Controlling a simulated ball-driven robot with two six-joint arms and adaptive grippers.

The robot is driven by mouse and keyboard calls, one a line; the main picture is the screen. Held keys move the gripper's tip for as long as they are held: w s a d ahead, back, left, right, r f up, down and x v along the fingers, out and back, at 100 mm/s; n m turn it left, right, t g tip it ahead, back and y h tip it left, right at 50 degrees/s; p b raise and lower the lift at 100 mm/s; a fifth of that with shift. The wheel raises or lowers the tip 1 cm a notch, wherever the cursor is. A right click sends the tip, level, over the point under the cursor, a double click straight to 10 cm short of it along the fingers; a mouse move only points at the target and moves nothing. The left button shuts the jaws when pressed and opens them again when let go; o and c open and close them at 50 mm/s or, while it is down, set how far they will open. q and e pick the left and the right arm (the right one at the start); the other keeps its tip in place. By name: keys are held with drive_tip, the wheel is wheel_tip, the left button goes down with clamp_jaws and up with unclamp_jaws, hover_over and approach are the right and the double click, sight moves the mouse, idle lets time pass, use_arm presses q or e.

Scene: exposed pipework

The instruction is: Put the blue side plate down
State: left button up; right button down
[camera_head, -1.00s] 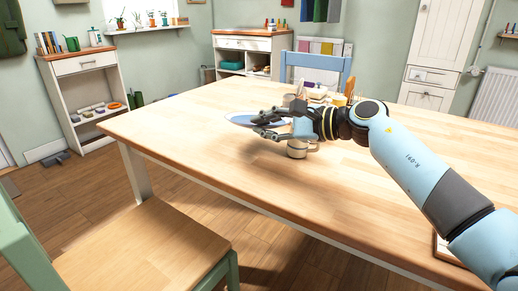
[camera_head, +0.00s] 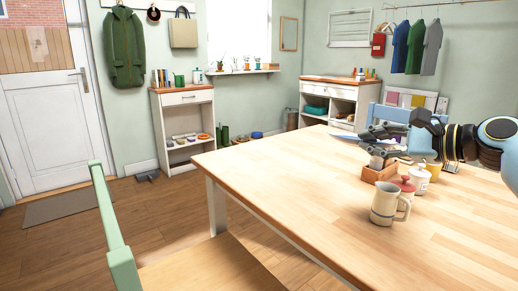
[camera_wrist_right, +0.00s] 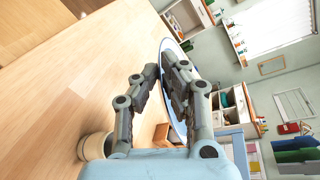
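The blue side plate (camera_head: 348,137) is pale with a blue rim and shows almost edge-on in the head view. My right gripper (camera_head: 370,133) is shut on its near edge and holds it roughly level above the table (camera_head: 270,170). In the right wrist view the plate (camera_wrist_right: 168,47) runs between the fingers of my right gripper (camera_wrist_right: 162,70), which hide part of it. Any gap between the plate and the table top is hard to judge. My left gripper is not in view.
A beige mug (camera_head: 384,204), a red-lidded jar (camera_head: 406,188), a white jar (camera_head: 421,181), a yellow cup (camera_head: 434,170) and a wooden box (camera_head: 372,174) stand near my right gripper. The table's left and front areas are clear. A green chair (camera_head: 122,262) stands at the lower left.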

drive_tip(key=s+a+n+g+y+b, duration=0.2)
drive_tip(key=s+a, duration=0.1)
drive_tip(key=s, duration=1.7)
drive_tip(key=shift+s+a+n, duration=0.15)
drive_tip(key=shift+s+n, duration=0.15)
drive_tip(key=shift+r, duration=0.1)
